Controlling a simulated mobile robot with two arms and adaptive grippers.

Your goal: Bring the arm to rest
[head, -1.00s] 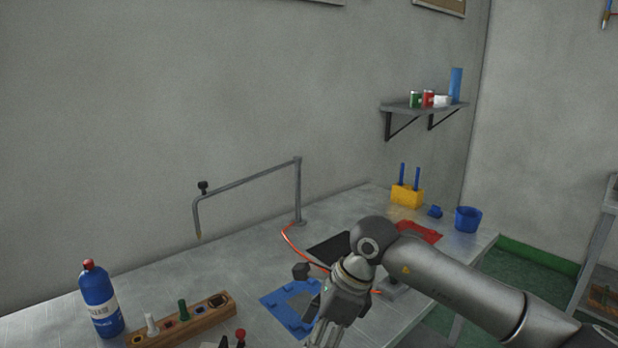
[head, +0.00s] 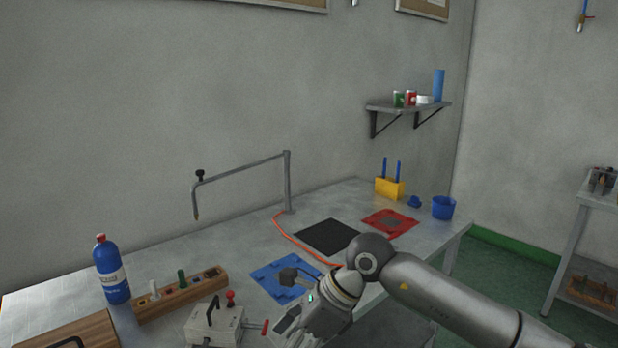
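My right arm comes in from the lower right, over the front edge of the metal table (head: 215,250). Its gripper (head: 285,335) hangs at the bottom of the head view, pointing down and left, beside the grey clamp device with the red knob (head: 214,324). The wrist overlaps the front corner of the blue mat (head: 283,273). The fingers are partly cut off by the lower edge, so I cannot tell whether they are open or shut. My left gripper is out of view.
A blue bottle (head: 112,272) and a wooden rack (head: 180,296) stand at the left. A black mat (head: 328,236), a red mat (head: 390,223), a yellow block (head: 389,188) and a blue cup (head: 443,207) are toward the back right. A bent pipe stand (head: 288,182) rises behind.

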